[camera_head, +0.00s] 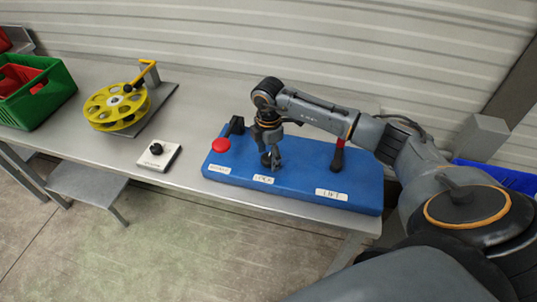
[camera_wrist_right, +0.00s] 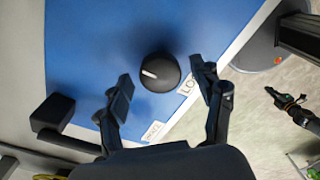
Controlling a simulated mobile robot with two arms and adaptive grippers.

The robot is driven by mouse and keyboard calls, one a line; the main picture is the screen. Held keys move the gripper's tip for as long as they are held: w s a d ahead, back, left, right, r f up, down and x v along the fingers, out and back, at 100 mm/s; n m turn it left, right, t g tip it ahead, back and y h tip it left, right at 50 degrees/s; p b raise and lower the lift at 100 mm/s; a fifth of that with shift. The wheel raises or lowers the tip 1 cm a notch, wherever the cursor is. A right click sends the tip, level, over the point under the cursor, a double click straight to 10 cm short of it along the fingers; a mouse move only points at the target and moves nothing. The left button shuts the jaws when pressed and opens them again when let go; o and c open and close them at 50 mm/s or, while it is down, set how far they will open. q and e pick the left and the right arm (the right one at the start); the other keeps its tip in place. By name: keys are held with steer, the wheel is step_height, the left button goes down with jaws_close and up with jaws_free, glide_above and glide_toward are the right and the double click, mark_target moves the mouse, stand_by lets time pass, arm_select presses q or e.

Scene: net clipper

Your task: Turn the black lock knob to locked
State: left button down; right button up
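The black lock knob (camera_wrist_right: 158,72) sits on the blue panel (camera_wrist_right: 90,40) and carries a white pointer mark. In the wrist view the mark points left, away from the label starting "LO" (camera_wrist_right: 188,80). My right gripper (camera_wrist_right: 164,84) is open, with one finger on each side of the knob and visible gaps between. In the head view the right gripper (camera_head: 271,163) points down over the panel behind the LOCK label (camera_head: 263,179) and largely hides the knob. A dark jointed part at the right of the wrist view may be my left gripper; its state is unclear.
The panel also bears a red button (camera_head: 221,145), a black block (camera_head: 236,125) and a red-and-black lever (camera_head: 338,155). Left of it are a white box with a dial (camera_head: 158,155), a yellow reel (camera_head: 117,106) and a green crate (camera_head: 58,92). A corrugated wall stands behind.

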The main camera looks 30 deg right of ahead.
mark_target(268, 157)
step_height(268, 157, up, 12)
stand_by(0.6)
steer(key=shift+a, duration=0.1)
stand_by(0.4)
